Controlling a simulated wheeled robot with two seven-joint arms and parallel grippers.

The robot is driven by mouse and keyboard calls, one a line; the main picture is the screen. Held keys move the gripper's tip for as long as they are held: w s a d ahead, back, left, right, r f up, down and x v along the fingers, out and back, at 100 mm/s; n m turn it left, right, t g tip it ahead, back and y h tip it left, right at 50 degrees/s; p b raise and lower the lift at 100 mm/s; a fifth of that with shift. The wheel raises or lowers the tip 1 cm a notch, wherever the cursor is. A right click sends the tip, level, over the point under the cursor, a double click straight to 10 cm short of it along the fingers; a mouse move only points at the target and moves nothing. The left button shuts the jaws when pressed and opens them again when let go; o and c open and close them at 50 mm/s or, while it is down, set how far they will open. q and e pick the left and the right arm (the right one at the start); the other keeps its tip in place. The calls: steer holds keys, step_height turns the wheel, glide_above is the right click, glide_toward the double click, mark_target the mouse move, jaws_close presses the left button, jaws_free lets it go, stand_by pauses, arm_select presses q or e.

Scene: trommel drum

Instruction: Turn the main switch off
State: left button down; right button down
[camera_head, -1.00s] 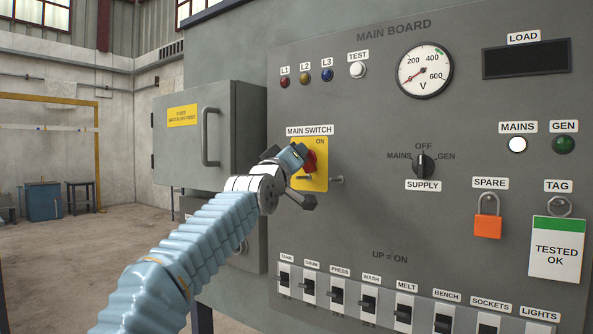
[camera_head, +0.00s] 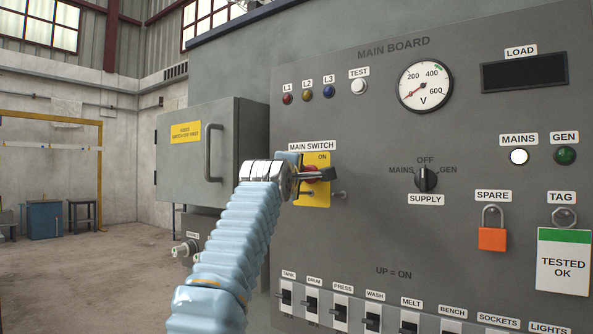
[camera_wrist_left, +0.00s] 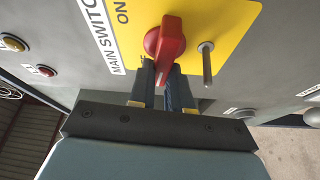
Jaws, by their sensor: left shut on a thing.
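The main switch has a red handle (camera_head: 310,175) on a yellow plate (camera_head: 314,199) marked ON at the top. My left gripper (camera_head: 315,174) is at the switch and hides most of the handle in the head view. In the left wrist view the red handle (camera_wrist_left: 167,45) stands between the two dark fingers (camera_wrist_left: 164,88), which are shut on its lower part in that picture. Judged by the sideways label there, the handle lies roughly level across the board. No OFF mark shows on the plate. My right gripper is in neither view.
The supply knob (camera_head: 426,179), orange padlock (camera_head: 492,239) and a row of breakers (camera_head: 341,311) are nearby.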

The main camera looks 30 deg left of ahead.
arm_select(q)
steer(key=shift+n, duration=0.7)
steer(key=shift+f+p, duration=0.1)
steer(key=shift+p, duration=0.2)
steer(key=c, duration=1.1)
jaws_free()
steer(key=shift+o, duration=0.2)
steer(key=b+v, duration=0.8)
steer(key=v, duration=0.5)
steer(key=shift+s+r, duration=0.3)
steer(key=shift+s, duration=0.1)
